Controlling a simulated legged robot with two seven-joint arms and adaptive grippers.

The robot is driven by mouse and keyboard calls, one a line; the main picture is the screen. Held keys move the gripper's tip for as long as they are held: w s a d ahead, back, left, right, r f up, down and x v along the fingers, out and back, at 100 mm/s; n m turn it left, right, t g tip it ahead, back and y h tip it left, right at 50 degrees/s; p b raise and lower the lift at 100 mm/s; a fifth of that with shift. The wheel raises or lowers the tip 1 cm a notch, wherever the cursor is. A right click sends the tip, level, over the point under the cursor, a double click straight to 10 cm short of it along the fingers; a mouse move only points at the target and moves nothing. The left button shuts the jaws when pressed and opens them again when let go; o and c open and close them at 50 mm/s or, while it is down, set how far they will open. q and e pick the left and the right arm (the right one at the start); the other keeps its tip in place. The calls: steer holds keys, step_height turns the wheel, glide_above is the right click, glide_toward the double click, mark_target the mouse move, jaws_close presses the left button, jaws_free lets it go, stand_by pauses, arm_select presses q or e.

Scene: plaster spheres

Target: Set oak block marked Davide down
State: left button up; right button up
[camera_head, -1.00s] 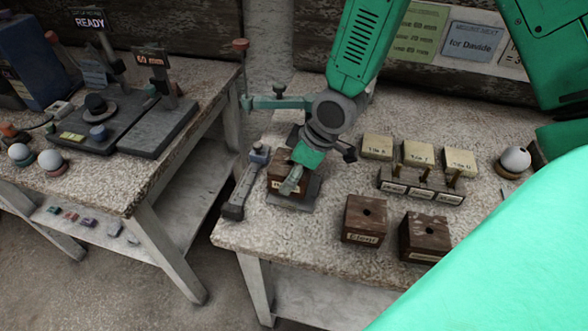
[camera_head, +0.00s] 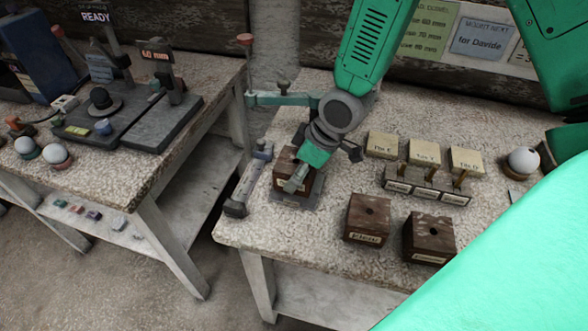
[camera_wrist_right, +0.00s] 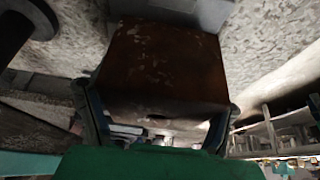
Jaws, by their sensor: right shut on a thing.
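My right gripper (camera_head: 303,176) is shut on a dark brown wooden block (camera_head: 285,160) at the left part of the right-hand table. In the right wrist view the block (camera_wrist_right: 165,70) fills the space between the two fingers. In the head view the block is over a grey plate (camera_head: 310,199); whether it bears on it I cannot tell. Its label is mostly covered by the gripper, so the name is unreadable. Two similar blocks, a left one (camera_head: 367,219) and a right one (camera_head: 428,239), stand apart on the table with labels too small to read. My left gripper is not in view.
A grey clamp-like tool (camera_head: 247,185) lies just left of the plate. A rack (camera_head: 425,185) with pale tiles stands right of it, and a white sphere (camera_head: 523,160) farther right. A card (camera_head: 481,38) reads "for Davide". The left table (camera_head: 150,145) holds instruments.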

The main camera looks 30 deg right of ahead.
steer(key=shift+d+f, duration=0.4)
steer(key=shift+d, duration=0.2)
steer(key=o, duration=1.6)
steer(key=shift+a+r, duration=0.2)
steer(key=shift+a, duration=0.55)
steer(key=shift+d, duration=0.35)
steer(key=shift+d+r, duration=0.15)
steer(key=shift+d+r+p, duration=0.15)
steer(key=shift+r+p, duration=0.3)
steer(key=shift+p, duration=0.2)
steer(key=r+p, duration=0.1)
steer(key=a+r+p, duration=0.1)
steer(key=shift+r, duration=0.35)
steer(key=shift+r+p, duration=0.1)
steer(key=shift+p, duration=0.25)
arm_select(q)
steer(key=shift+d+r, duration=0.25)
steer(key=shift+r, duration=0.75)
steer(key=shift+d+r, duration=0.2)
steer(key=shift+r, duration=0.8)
arm_select(e)
steer(key=shift+d+f, duration=0.2)
steer(key=shift+d, duration=0.2)
